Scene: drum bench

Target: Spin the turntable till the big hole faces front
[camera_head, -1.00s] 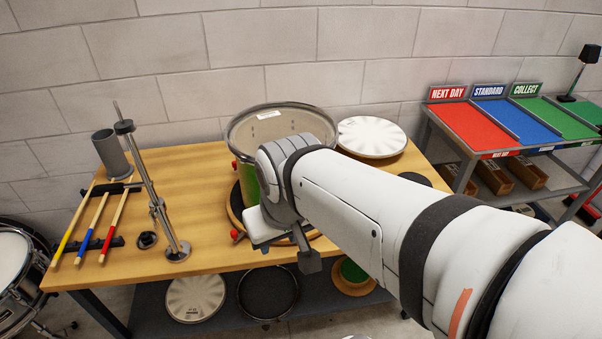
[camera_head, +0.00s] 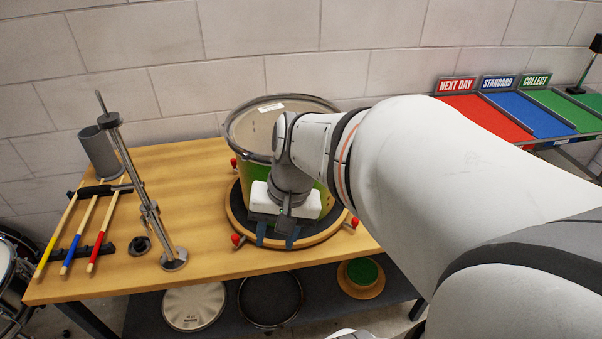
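The round wooden turntable (camera_head: 325,234) lies on the bench, with red knobs (camera_head: 237,239) spaced around its rim. A green drum shell (camera_head: 326,200) with an open, clear-rimmed top stands upright on it; a white label shows at its back rim. My gripper (camera_head: 278,239) is in front of the shell, over the turntable's front edge. Its two bluish fingers point down and stand apart, with nothing visible between them. Whether they touch the turntable I cannot tell. My gripper and arm cover much of the shell's front and right side; no big hole shows.
On the bench's left are a grey cup (camera_head: 100,152), a metal stand (camera_head: 150,205) and several coloured sticks (camera_head: 78,235) on a rack. Drum parts lie on the lower shelf (camera_head: 222,310). Coloured trays (camera_head: 485,115) stand at the right. My arm hides the bench's right side.

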